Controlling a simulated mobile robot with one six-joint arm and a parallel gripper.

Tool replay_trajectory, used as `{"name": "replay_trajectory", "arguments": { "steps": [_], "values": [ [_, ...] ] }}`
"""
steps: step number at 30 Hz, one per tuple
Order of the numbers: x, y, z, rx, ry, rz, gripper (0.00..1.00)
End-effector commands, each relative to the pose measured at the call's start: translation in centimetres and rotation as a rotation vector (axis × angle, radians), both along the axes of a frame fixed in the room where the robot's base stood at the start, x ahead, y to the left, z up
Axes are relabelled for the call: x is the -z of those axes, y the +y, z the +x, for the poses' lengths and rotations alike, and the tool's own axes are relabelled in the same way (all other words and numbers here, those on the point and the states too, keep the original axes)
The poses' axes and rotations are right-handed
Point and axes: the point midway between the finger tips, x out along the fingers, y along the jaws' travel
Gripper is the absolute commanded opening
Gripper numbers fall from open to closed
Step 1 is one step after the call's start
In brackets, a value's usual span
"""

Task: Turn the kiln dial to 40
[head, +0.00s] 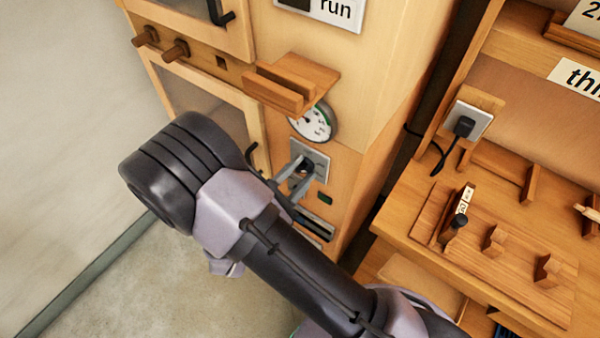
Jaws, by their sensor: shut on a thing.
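The kiln is the tall pale wooden cabinet (392,70) in the middle of the head view. A grey square plate (322,160) on its front carries a small dark dial knob (306,168). My gripper (300,173) reaches the plate from the lower left, and its grey fingers are shut on the dial knob. The fingers hide part of the knob and the plate. The dial's markings and pointer are too small and too covered to read. A round white gauge (314,122) with a green arc sits just above the plate, partly hidden by a wooden ledge.
The wooden ledge (315,70) juts out above the gauge. Two wooden knobs (175,50) and a glazed door (205,95) are at the left. A small dark green window (324,198) is below the plate. A wooden bench (420,215) with pegs stands at right. Floor is clear at left.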

Motion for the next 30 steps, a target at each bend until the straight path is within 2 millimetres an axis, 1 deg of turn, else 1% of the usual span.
{"name": "replay_trajectory", "arguments": {
  "steps": [6,12,29,30],
  "values": [
    [0.18,-0.03,-0.03,-0.001,-0.071,0.093,0.00],
    [0.16,-0.03,-0.04,-0.001,-0.111,0.143,0.00],
    [0.12,-0.04,-0.04,-0.001,-0.128,0.165,0.00],
    [0.12,-0.04,-0.04,-0.001,-0.128,0.165,0.41]
  ]
}}
